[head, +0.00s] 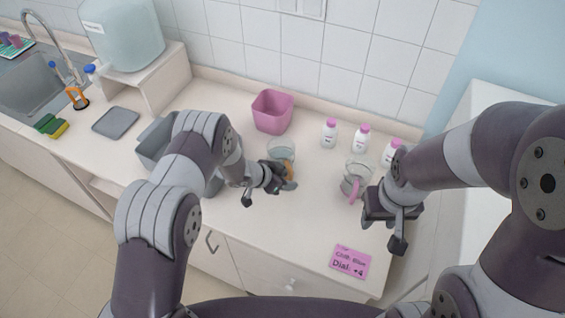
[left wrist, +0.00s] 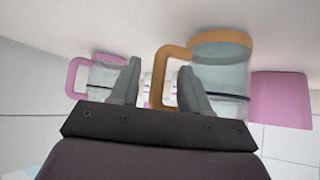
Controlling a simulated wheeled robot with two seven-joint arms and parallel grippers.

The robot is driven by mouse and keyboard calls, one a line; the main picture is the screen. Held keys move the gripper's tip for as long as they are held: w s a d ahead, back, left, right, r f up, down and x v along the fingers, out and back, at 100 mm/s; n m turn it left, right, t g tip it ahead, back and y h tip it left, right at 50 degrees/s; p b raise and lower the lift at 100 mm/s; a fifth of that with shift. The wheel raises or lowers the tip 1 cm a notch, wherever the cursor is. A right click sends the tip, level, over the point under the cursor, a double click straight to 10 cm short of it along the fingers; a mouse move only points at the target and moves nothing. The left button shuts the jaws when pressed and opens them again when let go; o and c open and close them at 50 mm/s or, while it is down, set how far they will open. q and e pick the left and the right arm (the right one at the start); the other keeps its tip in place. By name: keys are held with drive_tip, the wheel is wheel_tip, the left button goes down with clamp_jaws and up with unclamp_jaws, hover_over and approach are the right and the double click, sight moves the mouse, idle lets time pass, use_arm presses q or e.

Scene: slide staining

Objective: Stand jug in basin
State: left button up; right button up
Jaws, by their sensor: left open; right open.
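A clear jug with an orange handle (head: 281,148) stands on the counter in the head view; it also shows, with an orange rim, in the left wrist view (left wrist: 222,78). My left gripper (head: 288,186) is open at its handle side. In the left wrist view the orange handle shows between the two fingers (left wrist: 158,88), not gripped. A second clear jug with a pink handle (head: 356,178) stands to the right. My right gripper (head: 382,232) is open and empty beside that jug. The grey basin (head: 150,143) is at the left, partly hidden by my left arm.
A pink bin (head: 272,110) stands behind the jugs. Several white bottles with pink caps (head: 329,133) line the back right. A pink note (head: 350,262) lies near the front edge. A water container (head: 124,33), grey mat (head: 116,122) and sink (head: 30,84) are at the left.

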use_arm(q)
drive_tip(key=shift+d, duration=0.1)
clamp_jaws()
drive_tip(key=shift+r, duration=0.1)
